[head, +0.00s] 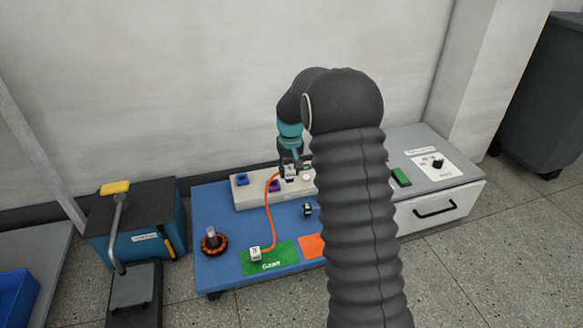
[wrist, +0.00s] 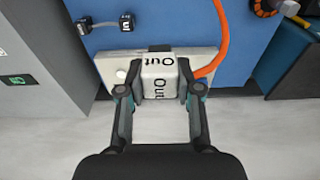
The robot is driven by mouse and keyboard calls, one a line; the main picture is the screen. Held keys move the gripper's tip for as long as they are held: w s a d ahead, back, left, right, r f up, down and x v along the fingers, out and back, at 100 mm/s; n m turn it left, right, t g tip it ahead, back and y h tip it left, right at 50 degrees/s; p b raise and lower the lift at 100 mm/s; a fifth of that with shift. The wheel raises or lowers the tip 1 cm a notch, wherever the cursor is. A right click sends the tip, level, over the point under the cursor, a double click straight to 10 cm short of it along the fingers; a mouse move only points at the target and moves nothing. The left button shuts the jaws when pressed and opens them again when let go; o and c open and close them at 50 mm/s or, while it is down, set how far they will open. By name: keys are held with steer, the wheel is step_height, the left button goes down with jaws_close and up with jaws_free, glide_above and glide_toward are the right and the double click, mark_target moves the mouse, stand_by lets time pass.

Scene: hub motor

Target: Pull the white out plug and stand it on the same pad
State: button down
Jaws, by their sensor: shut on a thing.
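In the head view my gripper (head: 290,166) is at the strip (head: 246,199), partly hidden by my arm. An orange cable (head: 269,218) runs from near the gripper to a white plug (head: 254,254) on the green pad (head: 280,258). The orange cable also shows in the wrist view (wrist: 222,38).
An orange pad (head: 311,246) lies right of the green one, partly behind my arm. A black-and-orange ring part (head: 214,243) stands left on the blue table (head: 207,276). A small black plug (head: 308,210) sits before the strip. A grey cabinet (head: 440,184) is right.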

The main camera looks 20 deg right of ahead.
steer(key=s+a+b, duration=0.4)
steer(key=s+a, duration=0.2)
steer(key=s, duration=0.3)
steer(key=shift+d+f+b, duration=0.1)
steer(key=shift+f+b, duration=0.7)
steer(key=shift+f, duration=10.45)
steer(key=shift+s+f, duration=0.1)
steer(key=shift+f, duration=0.65)
steer(key=shift+f, duration=0.55)
steer(key=shift+f, duration=0.2)
